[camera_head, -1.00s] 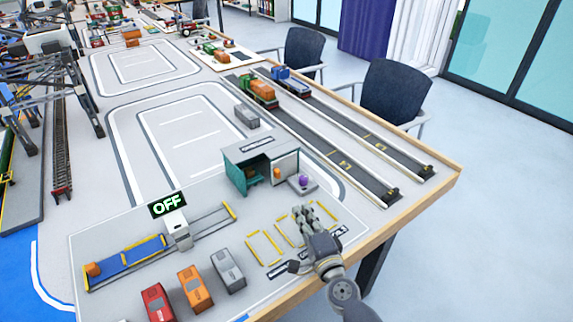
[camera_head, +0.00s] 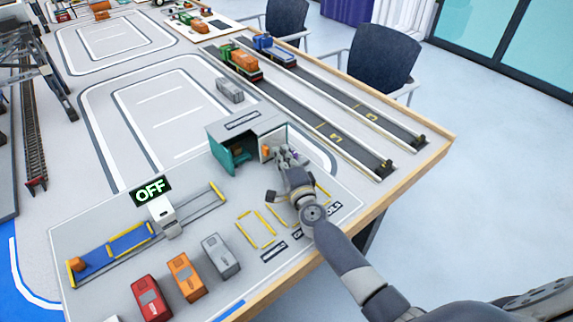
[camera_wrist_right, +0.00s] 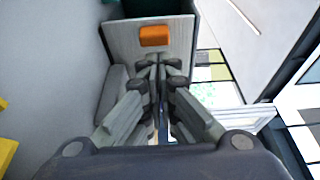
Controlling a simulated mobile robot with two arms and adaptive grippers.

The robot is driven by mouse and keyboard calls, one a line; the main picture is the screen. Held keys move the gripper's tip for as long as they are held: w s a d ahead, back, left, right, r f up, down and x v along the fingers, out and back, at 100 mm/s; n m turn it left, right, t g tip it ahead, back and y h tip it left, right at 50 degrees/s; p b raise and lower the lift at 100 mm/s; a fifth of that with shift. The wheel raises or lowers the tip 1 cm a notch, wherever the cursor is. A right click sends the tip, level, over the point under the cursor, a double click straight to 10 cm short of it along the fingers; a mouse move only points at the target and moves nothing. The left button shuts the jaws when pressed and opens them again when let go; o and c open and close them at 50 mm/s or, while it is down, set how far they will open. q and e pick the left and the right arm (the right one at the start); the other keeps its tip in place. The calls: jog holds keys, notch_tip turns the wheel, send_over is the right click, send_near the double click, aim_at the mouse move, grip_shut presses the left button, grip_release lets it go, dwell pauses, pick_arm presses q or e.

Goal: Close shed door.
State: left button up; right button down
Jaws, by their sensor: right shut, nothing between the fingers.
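The teal shed (camera_head: 233,154) with a grey roof stands on the grey board in the head view. Its front is open and dark inside. The pale shed door (camera_head: 266,145) stands swung out at the right of the opening, with an orange handle block (camera_wrist_right: 155,36) on its face in the right wrist view. My right gripper (camera_head: 284,157) is shut and empty, just in front of the door. In the right wrist view its fingertips (camera_wrist_right: 157,66) are just below the orange block; I cannot tell whether they touch the door. My left gripper is not in view.
Red (camera_head: 150,298), orange (camera_head: 186,277) and grey (camera_head: 220,255) toy vehicles stand at the front. An "OFF" sign (camera_head: 151,190) rises over a blue conveyor (camera_head: 130,238). Yellow-marked bays (camera_head: 257,229) lie near the gripper. Two dark tracks run at right, beside the table edge.

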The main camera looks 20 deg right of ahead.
jog(key=shift+w, duration=0.45)
jog(key=shift+s+a, duration=0.1)
jog(key=s+a, duration=0.1)
jog(key=a, duration=0.2)
jog(key=s+a+p, duration=0.1)
jog(key=a, duration=0.2)
jog(key=s+a, duration=0.1)
jog(key=a, duration=0.2)
jog(key=shift+s, duration=0.1)
jog(key=shift+a, duration=0.1)
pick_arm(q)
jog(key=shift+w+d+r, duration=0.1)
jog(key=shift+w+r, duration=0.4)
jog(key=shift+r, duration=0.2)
pick_arm(e)
jog(key=shift+s+f, duration=0.1)
jog(key=shift+s, duration=0.05)
